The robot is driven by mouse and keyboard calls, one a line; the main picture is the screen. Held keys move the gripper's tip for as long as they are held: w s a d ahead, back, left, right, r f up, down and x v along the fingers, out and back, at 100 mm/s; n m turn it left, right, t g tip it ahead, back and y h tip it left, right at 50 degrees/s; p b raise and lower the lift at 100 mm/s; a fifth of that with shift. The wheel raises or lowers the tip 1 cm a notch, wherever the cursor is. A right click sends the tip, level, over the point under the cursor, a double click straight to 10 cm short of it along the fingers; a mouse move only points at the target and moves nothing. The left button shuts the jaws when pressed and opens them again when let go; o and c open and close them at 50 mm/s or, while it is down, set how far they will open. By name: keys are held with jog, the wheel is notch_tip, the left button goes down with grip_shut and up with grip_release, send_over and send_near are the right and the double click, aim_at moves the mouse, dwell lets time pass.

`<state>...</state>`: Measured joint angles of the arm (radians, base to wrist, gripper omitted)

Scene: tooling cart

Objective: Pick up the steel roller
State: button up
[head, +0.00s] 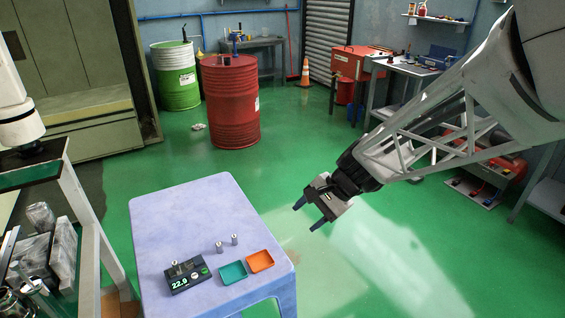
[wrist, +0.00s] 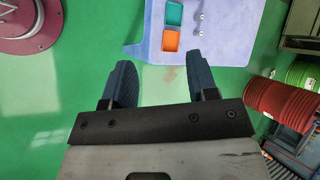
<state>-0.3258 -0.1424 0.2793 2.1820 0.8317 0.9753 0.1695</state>
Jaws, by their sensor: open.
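Two small steel rollers stand upright on the pale lavender table (head: 190,218), the left one (head: 219,247) slightly nearer and the right one (head: 235,240) a little farther back. In the wrist view they show as small grey pieces (wrist: 200,16) and (wrist: 201,33) beside the trays. Another small metallic piece (head: 175,265) appears to sit on the dark scale (head: 187,275), whose display reads 22.9. My gripper (head: 307,217) is open and empty, out past the table's right edge and apart from the rollers. In the wrist view its two blue fingers (wrist: 160,72) are spread.
A teal tray (head: 233,273) and an orange tray (head: 260,261) lie on the table in front of the rollers. The table's back half is clear. A shelf frame (head: 85,215) stands at left. A red drum (head: 231,105) and a green drum (head: 175,78) stand far behind.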

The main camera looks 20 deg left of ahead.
jog(key=w+a+f+m+g+y, duration=0.1)
jog(key=w+a+f+m+y, duration=0.15)
jog(key=a+f, duration=0.65)
jog(key=w+a+f+m+g+y, duration=0.1)
jog(key=w+a+f+m, duration=0.15)
jog(key=a+f, duration=0.75)
jog(key=m+t+y, duration=0.1)
jog(key=m+y, duration=0.1)
jog(key=m, duration=0.4)
send_near(174, 263)
jog(key=shift+x, duration=1.2)
jog(key=shift+w+f, duration=0.1)
jog(key=shift+f, duration=0.05)
jog(key=shift+x, duration=1.2)
jog(key=shift+a, duration=0.1)
jog(key=shift+x, duration=2.55)
